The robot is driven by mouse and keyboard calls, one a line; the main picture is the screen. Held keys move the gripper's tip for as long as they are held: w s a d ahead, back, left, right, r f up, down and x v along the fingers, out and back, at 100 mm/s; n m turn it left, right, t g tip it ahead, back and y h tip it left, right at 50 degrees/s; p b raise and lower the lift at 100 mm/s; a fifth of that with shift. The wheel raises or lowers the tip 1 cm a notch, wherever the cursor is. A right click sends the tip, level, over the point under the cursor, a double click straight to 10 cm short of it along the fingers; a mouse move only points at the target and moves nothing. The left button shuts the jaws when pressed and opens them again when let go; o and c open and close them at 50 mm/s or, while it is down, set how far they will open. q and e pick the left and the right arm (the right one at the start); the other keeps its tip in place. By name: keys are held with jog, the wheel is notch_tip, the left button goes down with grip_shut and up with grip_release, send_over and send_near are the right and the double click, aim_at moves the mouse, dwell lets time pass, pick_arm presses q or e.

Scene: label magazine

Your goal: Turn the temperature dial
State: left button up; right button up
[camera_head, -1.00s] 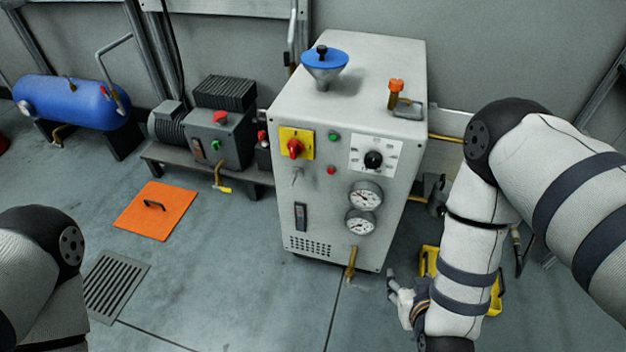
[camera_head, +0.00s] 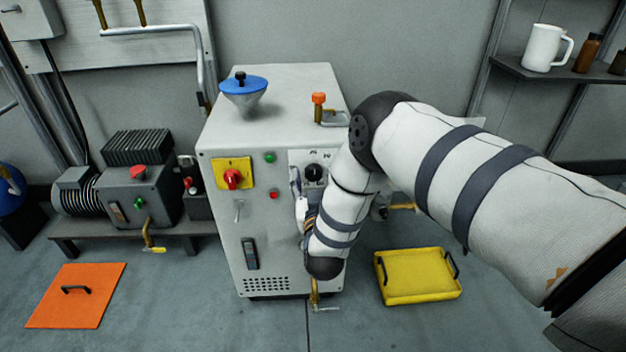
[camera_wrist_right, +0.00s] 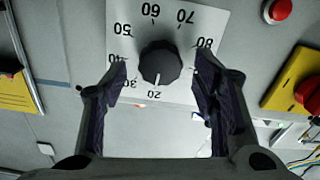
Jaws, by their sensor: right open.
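The temperature dial (camera_head: 315,172) is a black round knob on a white scale plate, on the front of the grey machine (camera_head: 225,225). In the right wrist view the dial (camera_wrist_right: 161,64) sits between my open fingers, with scale numbers from 20 to 80 around it. Its white mark points towards 20. My right gripper (camera_head: 297,186) is in front of the panel, by the dial's lower left in the head view. It also shows in the right wrist view (camera_wrist_right: 162,72), with a finger on each side of the knob; contact is not visible. My left gripper is out of view.
A red rotary switch on a yellow plate (camera_head: 221,165), a green button (camera_head: 269,157) and a red button (camera_head: 273,195) are left of the dial. A blue-rimmed funnel (camera_head: 244,98) stands on top. A yellow tray (camera_head: 418,292) lies on the floor at right.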

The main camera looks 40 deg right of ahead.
jog(key=shift+w+d, duration=0.25)
jog(key=shift+w, duration=0.1)
jog(key=c, duration=1.2)
jog(key=shift+o, duration=0.2)
